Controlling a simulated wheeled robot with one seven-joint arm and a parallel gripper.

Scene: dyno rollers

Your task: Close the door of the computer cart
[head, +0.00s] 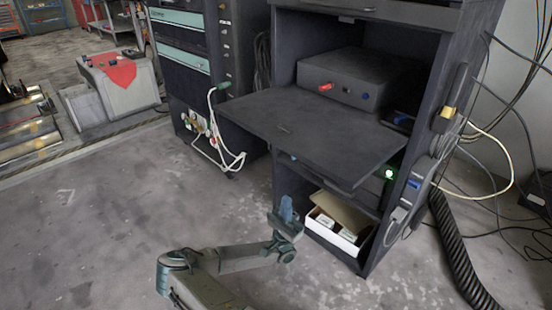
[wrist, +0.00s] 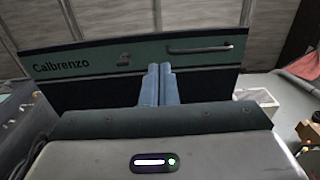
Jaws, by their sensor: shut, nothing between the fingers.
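The computer cart (head: 388,250) is a dark cabinet at the centre right of the head view. Its flat door (head: 300,130) is folded down and sticks out roughly level from the open bay. My gripper (head: 287,203), with blue fingers, is below and in front of the door's front edge. In the wrist view the fingers (wrist: 160,68) are shut together and empty. They point at a dark panel (wrist: 85,65) with a green stripe, "Calbrenzo" lettering and a handle, apparently the door's outer face. I cannot tell whether they touch it.
A box unit (head: 350,78) with a red connector sits inside the bay. A white open carton (head: 352,237) is in the lower compartment. A drawer cabinet (head: 185,65) with hanging cables stands left. A black corrugated hose (head: 458,255) and cables lie right. The floor in front is clear.

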